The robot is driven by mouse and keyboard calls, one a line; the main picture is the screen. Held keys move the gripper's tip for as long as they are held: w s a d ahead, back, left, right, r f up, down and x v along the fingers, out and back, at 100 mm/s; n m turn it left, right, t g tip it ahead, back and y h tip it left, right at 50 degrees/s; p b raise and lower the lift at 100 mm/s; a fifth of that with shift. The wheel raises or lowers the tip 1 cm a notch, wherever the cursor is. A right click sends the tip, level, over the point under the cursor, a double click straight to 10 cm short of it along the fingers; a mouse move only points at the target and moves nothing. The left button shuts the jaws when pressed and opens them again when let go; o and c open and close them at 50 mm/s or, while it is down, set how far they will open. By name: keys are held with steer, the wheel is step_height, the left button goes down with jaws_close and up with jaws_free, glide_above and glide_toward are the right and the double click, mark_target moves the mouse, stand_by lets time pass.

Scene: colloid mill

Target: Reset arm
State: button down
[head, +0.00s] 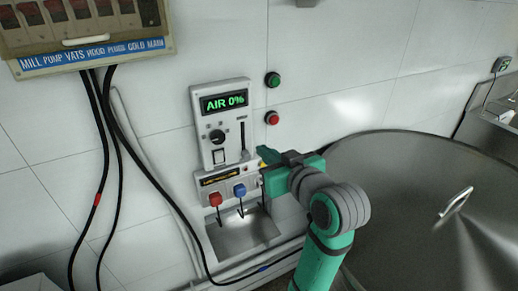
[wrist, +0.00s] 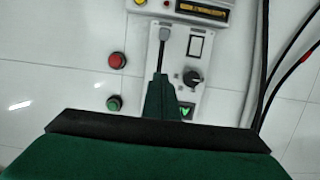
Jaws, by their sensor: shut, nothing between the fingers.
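My green and grey arm reaches in from the lower right in the head view. My gripper (head: 263,153) is shut and empty, with its tip close to the lower right of the white control panel (head: 207,155). In the wrist view the shut gripper (wrist: 161,78) points at the panel's slider (wrist: 165,36); I cannot tell whether they touch. The panel's display (head: 224,102) reads "AIR 0%" in green. Below it are a black knob (head: 217,137) and a rocker switch (head: 219,156). In the wrist view the gripper partly hides the display.
A green button (head: 273,79) and a red button (head: 272,118) are on the wall right of the panel. Red and blue taps hang over a small metal basin (head: 240,232). A large steel lid (head: 420,190) fills the right. Black cables (head: 122,130) hang at left below a switch box (head: 80,30).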

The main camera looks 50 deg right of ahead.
steer(key=shift+s+a+r, duration=0.1)
steer(key=shift+s, duration=0.15)
stand_by(0.5)
steer(key=w+a+f+m+y, duration=0.1)
steer(key=w+a+f, duration=0.2)
steer(key=a+f, duration=0.6)
steer(key=w+a+f+m, duration=0.1)
steer(key=w+a+f, duration=0.35)
steer(key=f, duration=0.95)
steer(key=s+a+f+n, duration=0.1)
steer(key=s+a+f, duration=0.6)
steer(key=a+f, duration=0.45)
steer(key=s+a+n+y, duration=0.2)
steer(key=s+a, duration=0.6)
steer(key=s, duration=0.2)
steer(key=s+a+n+t+y, duration=0.1)
steer(key=s+a+n+y, duration=0.2)
steer(key=s+a, duration=0.6)
steer(key=s, duration=0.2)
steer(key=shift+s+f, duration=0.3)
steer(key=shift+w, duration=0.1)
